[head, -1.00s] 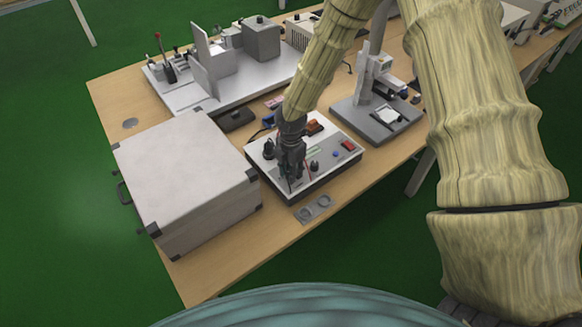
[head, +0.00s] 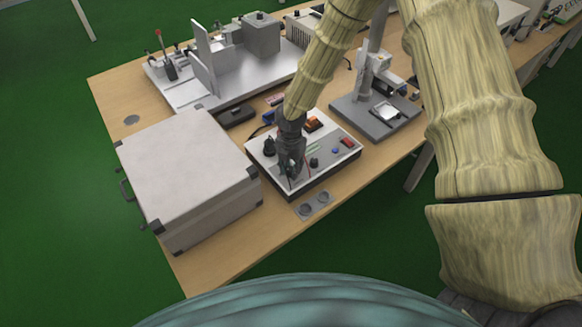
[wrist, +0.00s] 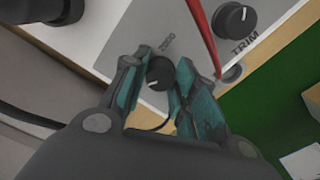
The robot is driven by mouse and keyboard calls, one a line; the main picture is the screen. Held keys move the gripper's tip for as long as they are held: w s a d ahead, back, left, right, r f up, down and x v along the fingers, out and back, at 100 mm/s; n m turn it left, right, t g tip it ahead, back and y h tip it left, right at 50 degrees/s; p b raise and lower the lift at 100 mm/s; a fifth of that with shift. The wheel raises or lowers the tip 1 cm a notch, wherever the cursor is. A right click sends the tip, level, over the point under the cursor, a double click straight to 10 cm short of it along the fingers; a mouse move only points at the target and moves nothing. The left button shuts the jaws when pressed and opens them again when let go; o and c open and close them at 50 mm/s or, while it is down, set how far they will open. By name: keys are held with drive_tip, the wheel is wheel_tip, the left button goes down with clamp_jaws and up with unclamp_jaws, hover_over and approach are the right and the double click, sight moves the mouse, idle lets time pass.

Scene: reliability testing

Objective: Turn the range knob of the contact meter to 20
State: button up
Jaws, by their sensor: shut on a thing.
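The contact meter (head: 327,161) is a white-topped box with a dark base, on the table's front half. My gripper (head: 288,170) reaches down onto the left part of its panel. In the wrist view, my gripper (wrist: 159,72) has its teal-padded fingers on both sides of a small black range knob (wrist: 158,76), shut on it. A white pointer mark shows low on the knob's left part. The printed number "2000" is beside the knob, at its upper right. Other scale numbers are hidden or not readable.
A black TRIM knob (wrist: 234,18) sits close by, and a red lead (wrist: 203,35) passes beside the right finger. A large grey case (head: 185,175) stands left of the meter. A stand with a grey base (head: 365,120) is to the right.

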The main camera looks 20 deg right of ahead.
sight(292, 169)
drive_tip(key=shift+w, duration=0.1)
drive_tip(key=o, duration=1)
drive_tip(key=shift+o, duration=0.2)
wheel_tip(292, 169, up, 12)
drive_tip(key=shift+d, duration=0.15)
